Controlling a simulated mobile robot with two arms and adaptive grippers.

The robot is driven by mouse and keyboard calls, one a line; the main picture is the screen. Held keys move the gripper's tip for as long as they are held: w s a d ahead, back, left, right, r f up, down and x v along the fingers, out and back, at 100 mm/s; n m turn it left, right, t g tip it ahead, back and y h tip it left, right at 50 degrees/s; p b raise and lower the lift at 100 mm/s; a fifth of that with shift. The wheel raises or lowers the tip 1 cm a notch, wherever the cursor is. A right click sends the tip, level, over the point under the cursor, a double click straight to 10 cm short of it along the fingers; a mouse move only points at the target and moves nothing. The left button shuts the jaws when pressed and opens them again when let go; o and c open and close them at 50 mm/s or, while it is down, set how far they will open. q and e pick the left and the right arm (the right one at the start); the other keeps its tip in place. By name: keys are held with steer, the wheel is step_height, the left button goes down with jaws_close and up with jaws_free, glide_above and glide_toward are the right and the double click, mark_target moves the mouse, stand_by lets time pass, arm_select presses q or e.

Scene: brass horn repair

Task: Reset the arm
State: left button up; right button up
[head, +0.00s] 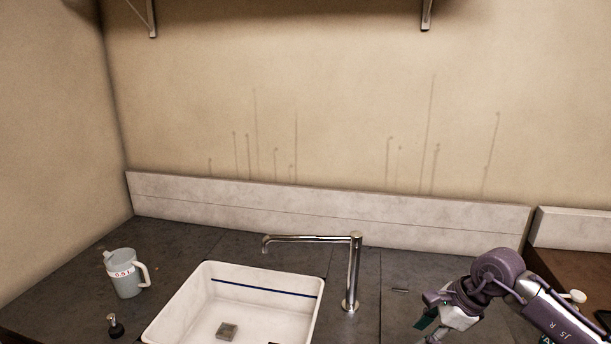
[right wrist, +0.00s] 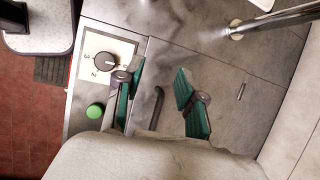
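My right arm comes into the head view at the lower right, with its purple and white links bent. Its gripper (head: 432,322) hangs low over the dark counter, right of the tap, and is partly cut off by the lower edge. In the right wrist view the right gripper (right wrist: 160,82) has its two green-padded fingers wide apart, with nothing held between them. A dark curved bar (right wrist: 157,104) shows behind the gap; I cannot tell what it is. My left gripper is not in view.
A white sink (head: 312,300) with a chrome tap (head: 353,275) stands in the counter (head: 200,238). A grey jug (head: 123,273) and a soap pump (head: 115,326) are at left. A panel with a dial (right wrist: 106,62) and green button (right wrist: 95,111) is near the right gripper. Shelf brackets hang above.

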steer(key=s+a+r+m+t+y, duration=0.15)
steer(key=a+y, duration=0.45)
steer(key=a, duration=0.8)
steer(key=s+a+r+m+t+y, duration=0.1)
steer(key=a+r+m+t+y, duration=0.35)
steer(key=r+m+t, duration=0.95)
steer(key=d+f+m+h, duration=0.9)
steer(key=d+m+h, duration=0.3)
steer(key=m, duration=0.9)
steer(key=s+d+f+m+g+h, duration=0.35)
steer(key=s+f+m, duration=0.3)
steer(key=f, duration=0.35)
steer(key=s+a+f+m+g, duration=0.1)
steer(key=s+f+m+g, duration=0.2)
steer(key=s+f+g, duration=0.5)
steer(key=s+a+f+m+g, duration=0.2)
steer(key=s+f+m+g, duration=0.15)
steer(key=s, duration=0.95)
step_height(320, 180, down, 26)
steer(key=b, duration=0.1)
steer(key=s+d+f+g, duration=0.1)
steer(key=s+f, duration=0.7)
steer(key=f, duration=0.1)
steer(key=s+d+f+g+b, duration=0.1)
steer(key=s+d+f, duration=0.1)
steer(key=s+f, duration=0.7)
steer(key=shift+d+y, duration=0.3)
